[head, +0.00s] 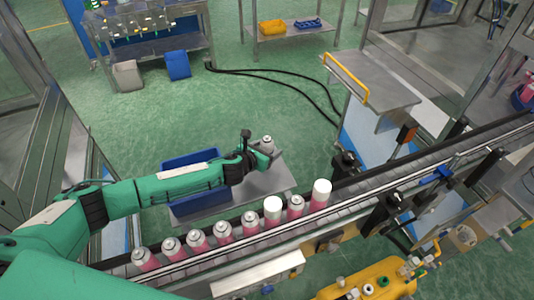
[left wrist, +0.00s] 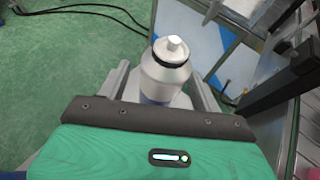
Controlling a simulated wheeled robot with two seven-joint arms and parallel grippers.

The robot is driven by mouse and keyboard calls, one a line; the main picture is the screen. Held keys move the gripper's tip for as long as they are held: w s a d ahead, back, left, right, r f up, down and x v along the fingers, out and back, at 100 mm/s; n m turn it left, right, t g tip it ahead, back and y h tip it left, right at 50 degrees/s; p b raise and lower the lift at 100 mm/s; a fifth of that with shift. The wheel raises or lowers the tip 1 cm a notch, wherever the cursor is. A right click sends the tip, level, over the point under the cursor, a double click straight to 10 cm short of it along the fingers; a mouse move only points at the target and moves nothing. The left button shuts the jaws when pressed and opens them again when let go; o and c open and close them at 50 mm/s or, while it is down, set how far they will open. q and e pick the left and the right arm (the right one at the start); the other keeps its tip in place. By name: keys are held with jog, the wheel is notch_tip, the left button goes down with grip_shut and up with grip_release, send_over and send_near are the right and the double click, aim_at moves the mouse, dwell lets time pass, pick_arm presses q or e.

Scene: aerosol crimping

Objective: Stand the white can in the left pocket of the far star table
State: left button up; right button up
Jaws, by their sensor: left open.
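A white can (left wrist: 166,75) with a dark ring below its pale nozzle is between the two fingers of my left gripper (left wrist: 160,88) in the left wrist view. The fingers are open, one on each side of it. In the head view the can's top (head: 267,141) shows at the fingertips of my left gripper (head: 263,151). Its lower part is hidden by the gripper, and I cannot tell what it rests on. I cannot make out the far star table or its left pocket for sure. My right gripper is not in view.
A grey stand (head: 268,184) and a blue bin (head: 188,160) are under my left arm. A conveyor (head: 340,207) carries several pink and white cans, such as the tall white-capped one (head: 321,193). A steel table with a yellow rail (head: 346,77) stands beyond. Green floor is open behind.

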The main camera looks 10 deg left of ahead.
pick_arm(q)
jog(key=c, duration=1.2)
jog(key=shift+o, duration=0.2)
jog(key=shift+r, duration=0.1)
notch_tip(320, 180, up, 20)
jog(key=b, duration=0.2)
jog(key=shift+b, duration=0.35)
